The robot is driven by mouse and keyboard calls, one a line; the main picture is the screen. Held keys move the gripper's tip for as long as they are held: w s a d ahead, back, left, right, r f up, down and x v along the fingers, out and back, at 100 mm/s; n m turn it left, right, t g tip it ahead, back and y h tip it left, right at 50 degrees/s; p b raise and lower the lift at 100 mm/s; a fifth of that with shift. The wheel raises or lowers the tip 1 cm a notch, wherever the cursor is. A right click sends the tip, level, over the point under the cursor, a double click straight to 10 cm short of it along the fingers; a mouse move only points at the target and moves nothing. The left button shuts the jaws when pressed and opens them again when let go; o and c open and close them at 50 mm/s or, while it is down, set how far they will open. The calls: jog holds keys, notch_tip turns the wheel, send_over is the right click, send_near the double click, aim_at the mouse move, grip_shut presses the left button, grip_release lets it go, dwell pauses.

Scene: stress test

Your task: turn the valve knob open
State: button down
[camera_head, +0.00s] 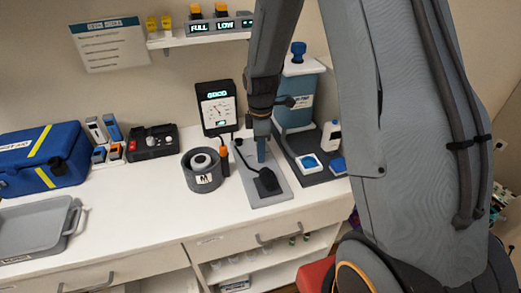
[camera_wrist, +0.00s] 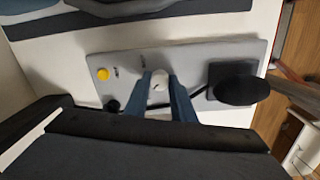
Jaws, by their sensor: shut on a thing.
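The valve knob (camera_wrist: 158,88) is a small pale knob on a flat grey panel, in the middle of the wrist view. My gripper (camera_wrist: 159,80) has its two blue fingers on either side of the knob and is shut on it. In the head view my gripper (camera_head: 262,158) points down onto the grey panel (camera_head: 282,191), and its fingers hide the knob there. A black cable runs across the panel to a black block with a rounded top (camera_wrist: 241,91). I cannot tell how far the knob is turned.
A yellow button (camera_wrist: 103,74) sits on the panel. A dark round pot (camera_head: 202,181) stands just left of the panel, and a gauge display (camera_head: 217,108) behind it. A blue-green dispenser (camera_head: 297,97) stands behind right. A blue case (camera_head: 40,160) and grey tray (camera_head: 30,232) lie far left.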

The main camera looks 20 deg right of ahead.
jog(key=shift+w+r+n, duration=0.1)
jog(key=shift+n, duration=0.3)
jog(key=c, duration=1.5)
grip_release()
jog(key=shift+s+r+b, duration=0.15)
jog(key=shift+r+b, duration=0.35)
jog(key=shift+r, duration=1.45)
jog(key=shift+s+r+b, duration=0.1)
jog(key=shift+r+b, duration=0.4)
jog(key=shift+r, duration=1.4)
jog(key=shift+s+a+f+m+t+b, duration=0.15)
jog(key=shift+s+m+b, duration=0.1)
jog(key=shift+s+m, duration=2.5)
jog(key=shift+s+m+t+b, duration=0.1)
jog(key=shift+s+m+b, duration=0.1)
jog(key=shift+s+m, duration=2.55)
jog(key=shift+s+a+f+m+t+b, duration=0.15)
jog(key=shift+s+m+b, duration=0.1)
jog(key=shift+s+m, duration=2.45)
